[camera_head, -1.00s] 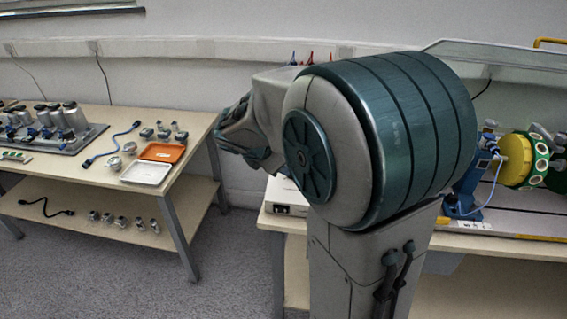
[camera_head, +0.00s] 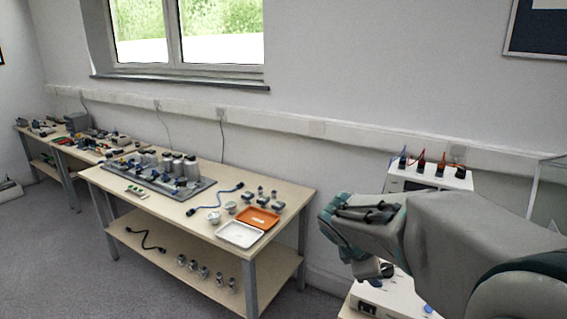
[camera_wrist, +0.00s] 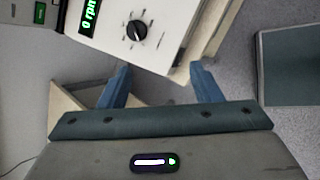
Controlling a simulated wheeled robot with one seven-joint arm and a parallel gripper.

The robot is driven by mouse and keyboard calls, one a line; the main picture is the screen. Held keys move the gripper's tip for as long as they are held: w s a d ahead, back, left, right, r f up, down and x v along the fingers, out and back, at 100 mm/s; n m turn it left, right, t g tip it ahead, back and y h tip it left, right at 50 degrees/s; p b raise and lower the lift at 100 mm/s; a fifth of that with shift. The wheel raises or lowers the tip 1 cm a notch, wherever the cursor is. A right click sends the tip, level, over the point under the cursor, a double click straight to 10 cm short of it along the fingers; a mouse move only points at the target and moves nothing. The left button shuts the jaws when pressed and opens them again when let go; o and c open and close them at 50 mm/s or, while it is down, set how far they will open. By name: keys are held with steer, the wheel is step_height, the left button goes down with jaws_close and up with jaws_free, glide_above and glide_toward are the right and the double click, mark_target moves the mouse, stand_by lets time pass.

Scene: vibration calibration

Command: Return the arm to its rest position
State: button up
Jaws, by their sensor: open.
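My arm comes in from the right of the head view, bent, with its wrist part above and to the right of the long table's right end. My gripper (camera_wrist: 162,82) shows in the wrist view with its two blue fingers spread apart and nothing between them. In the head view its fingers are hidden or too small to make out. Beyond the fingers in the wrist view is a white instrument (camera_wrist: 150,25) with a black knob and a green "0 rpm" display.
A long table (camera_head: 100,180) holds a white tray (camera_head: 240,235), an orange tray (camera_head: 258,218) and several metal cylinders (camera_head: 178,165). A white instrument with coloured plugs (camera_head: 432,175) stands behind my arm. Open grey floor (camera_head: 70,270) lies in front of the table.

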steer(key=s+a+m+y+p, duration=0.1)
steer(key=s+a+m+y, duration=0.1)
steer(key=s+m, duration=0.6)
steer(key=s+a+f+m+g+y, duration=0.1)
steer(key=s+a+m+y, duration=0.2)
steer(key=s+a+m, duration=0.2)
steer(key=s+m, duration=0.3)
steer(key=shift+y+p, duration=0.3)
steer(key=shift+p, duration=0.05)
steer(key=shift+w, duration=0.1)
steer(key=c, duration=0.5)
steer(key=shift+d+m, duration=0.1)
steer(key=shift+m, duration=0.2)
